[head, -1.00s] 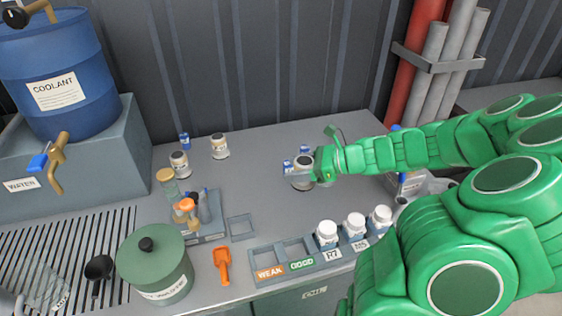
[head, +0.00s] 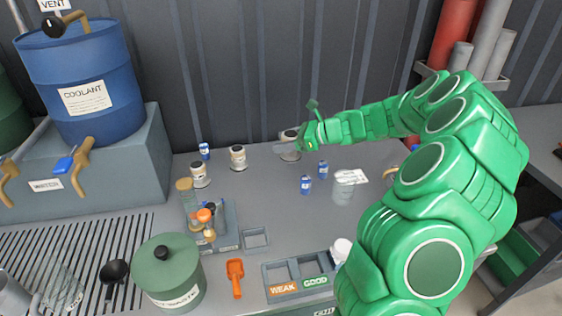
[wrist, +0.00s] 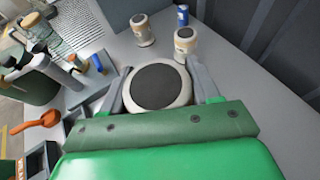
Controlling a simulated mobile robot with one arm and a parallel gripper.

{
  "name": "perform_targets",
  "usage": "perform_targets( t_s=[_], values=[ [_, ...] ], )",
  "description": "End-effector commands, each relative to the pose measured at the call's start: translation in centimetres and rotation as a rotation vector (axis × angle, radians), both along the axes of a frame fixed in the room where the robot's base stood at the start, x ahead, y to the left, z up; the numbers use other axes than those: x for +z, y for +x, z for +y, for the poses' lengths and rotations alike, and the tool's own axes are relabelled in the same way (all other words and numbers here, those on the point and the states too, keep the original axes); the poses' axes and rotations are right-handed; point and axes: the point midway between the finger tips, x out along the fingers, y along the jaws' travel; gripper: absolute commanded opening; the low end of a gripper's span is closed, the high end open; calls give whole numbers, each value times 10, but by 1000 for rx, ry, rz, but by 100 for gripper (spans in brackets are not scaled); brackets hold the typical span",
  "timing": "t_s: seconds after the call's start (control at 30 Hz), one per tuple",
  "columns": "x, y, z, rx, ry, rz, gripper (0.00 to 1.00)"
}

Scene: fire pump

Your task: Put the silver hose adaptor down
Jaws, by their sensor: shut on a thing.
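My gripper (wrist: 158,95) is shut on a round, pale-sided container (wrist: 158,84) with a dark grey top, one finger on each side of it. The head view shows this container (head: 290,153) at my gripper (head: 300,143), near the back of the table. It resembles the two pale, dark-topped jars to its left. I cannot tell whether its base touches the tabletop. Nothing that I can clearly identify as a silver hose adaptor shows.
Two pale jars (head: 237,158) (head: 199,175) stand left of my gripper. A vial rack (head: 225,238), orange scoop (head: 235,277) and green pot (head: 168,275) are front left. Bare tabletop (head: 262,195) lies between.

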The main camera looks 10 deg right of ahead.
Motion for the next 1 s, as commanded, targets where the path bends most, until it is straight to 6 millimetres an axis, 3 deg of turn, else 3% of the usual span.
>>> perform_targets(
  t_s=[0.17, 1.0],
  values=[
    [-1, 12, 3, 3, 1, -3, 18],
    [-50, 103, -1, 1, -1, 0, 18]
  ],
)
